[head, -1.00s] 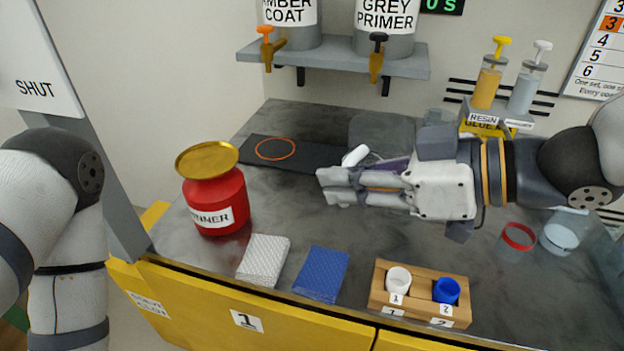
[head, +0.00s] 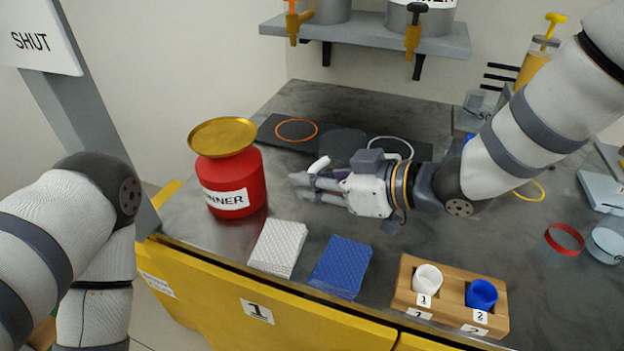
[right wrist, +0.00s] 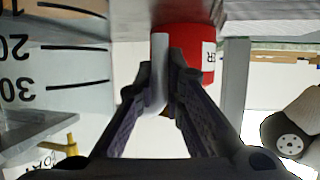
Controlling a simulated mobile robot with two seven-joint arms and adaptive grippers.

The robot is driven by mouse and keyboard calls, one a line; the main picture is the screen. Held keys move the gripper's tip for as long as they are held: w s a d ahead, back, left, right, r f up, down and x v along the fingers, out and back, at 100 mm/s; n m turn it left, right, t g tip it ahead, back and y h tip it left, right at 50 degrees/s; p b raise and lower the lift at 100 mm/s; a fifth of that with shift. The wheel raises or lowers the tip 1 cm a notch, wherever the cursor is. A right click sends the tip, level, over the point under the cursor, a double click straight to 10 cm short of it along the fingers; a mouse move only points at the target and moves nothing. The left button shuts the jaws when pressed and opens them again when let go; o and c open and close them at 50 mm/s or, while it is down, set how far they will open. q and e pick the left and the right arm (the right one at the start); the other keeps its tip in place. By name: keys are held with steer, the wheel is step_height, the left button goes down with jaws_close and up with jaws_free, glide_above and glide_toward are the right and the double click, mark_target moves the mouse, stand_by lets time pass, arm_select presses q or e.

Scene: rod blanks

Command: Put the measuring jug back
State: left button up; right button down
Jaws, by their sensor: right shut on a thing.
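The measuring jug (head: 344,142) is clear and hard to make out in the head view, in front of the dark mat at the back. Its white handle (head: 319,164) is between the fingers of my right gripper (head: 310,179), which is shut on it. In the right wrist view the handle (right wrist: 159,75) stands between the fingertips (right wrist: 166,88). The jug's scale (right wrist: 62,48) shows upside down at the left there. I cannot tell whether the jug's base touches anything. My left arm shows at the left, but its gripper is out of view.
The dark mat (head: 268,133) carries an orange ring (head: 296,130) and a white ring (head: 392,147). A red thinner can (head: 232,180) with a gold lid stands left of my right gripper. White (head: 278,248) and blue (head: 341,266) pads and a wooden rack (head: 450,297) lie in front.

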steer(key=shift+r, duration=0.1)
steer(key=c, duration=1.7)
jaws_free()
